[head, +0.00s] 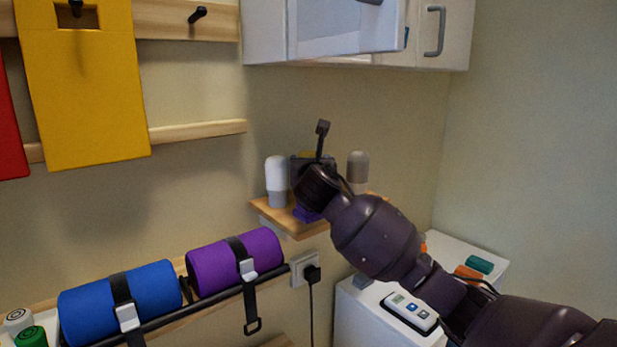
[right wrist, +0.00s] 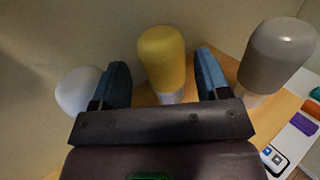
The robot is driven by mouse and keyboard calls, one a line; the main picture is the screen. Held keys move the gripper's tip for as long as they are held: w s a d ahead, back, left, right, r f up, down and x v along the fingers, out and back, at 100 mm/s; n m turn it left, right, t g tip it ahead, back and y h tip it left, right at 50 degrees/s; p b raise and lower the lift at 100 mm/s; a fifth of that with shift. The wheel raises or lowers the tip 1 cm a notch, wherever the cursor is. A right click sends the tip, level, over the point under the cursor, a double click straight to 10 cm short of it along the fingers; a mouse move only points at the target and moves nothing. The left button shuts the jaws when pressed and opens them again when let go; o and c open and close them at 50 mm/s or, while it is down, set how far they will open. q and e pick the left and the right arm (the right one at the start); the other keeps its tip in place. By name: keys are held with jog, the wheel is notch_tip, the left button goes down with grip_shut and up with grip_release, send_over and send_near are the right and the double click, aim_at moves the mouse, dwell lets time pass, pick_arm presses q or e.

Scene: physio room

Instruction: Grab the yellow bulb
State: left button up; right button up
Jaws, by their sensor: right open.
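The yellow bulb (right wrist: 162,55) stands upright with its pale base on a small wooden shelf (head: 268,214). In the right wrist view it is between the two blue fingers of my right gripper (right wrist: 163,76), with a gap on each side. In the head view my right gripper (head: 313,165) and wrist hide nearly all of the bulb; only a bit of yellow shows above the jaws. The right gripper is open and holds nothing. My left gripper is out of view.
A white bulb (head: 276,176) stands just left of the gripper, and a grey bulb (head: 358,165) stands to the right. A purple object (head: 305,214) shows on the shelf below my wrist. A wall cabinet (head: 340,30) hangs above. A white unit (head: 350,310) stands below right.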

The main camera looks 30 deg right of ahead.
jog(key=shift+p+x, duration=0.5)
jog(key=shift+x, duration=2.2)
jog(key=c, duration=1.1)
